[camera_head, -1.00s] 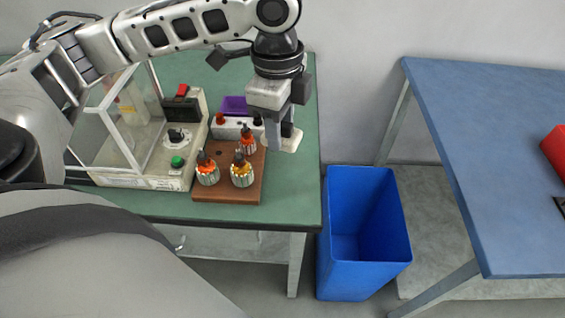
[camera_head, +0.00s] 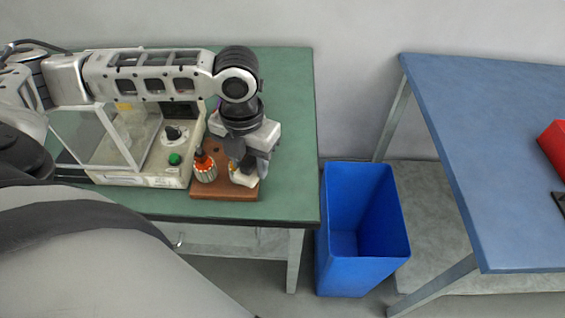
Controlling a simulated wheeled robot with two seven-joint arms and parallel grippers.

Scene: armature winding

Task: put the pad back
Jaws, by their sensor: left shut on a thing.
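My left gripper (camera_head: 247,167) reaches down over the right part of the brown wooden board (camera_head: 222,193) on the green table. It is shut on a small cream-white pad (camera_head: 243,179), which shows at its fingertips. The gripper hides most of the board's right side and the armatures there. A bit of yellow-orange shows beside the pad. I cannot tell whether the pad touches anything below it. An orange-topped armature (camera_head: 205,168) stands upright on the board's left part. My right gripper is out of view.
A tester box with a green button (camera_head: 175,159) and a clear hood stands left of the board. The green table (camera_head: 290,120) is clear at right. A blue bin (camera_head: 362,215) stands on the floor. A blue table (camera_head: 480,140) holds a red object (camera_head: 555,146).

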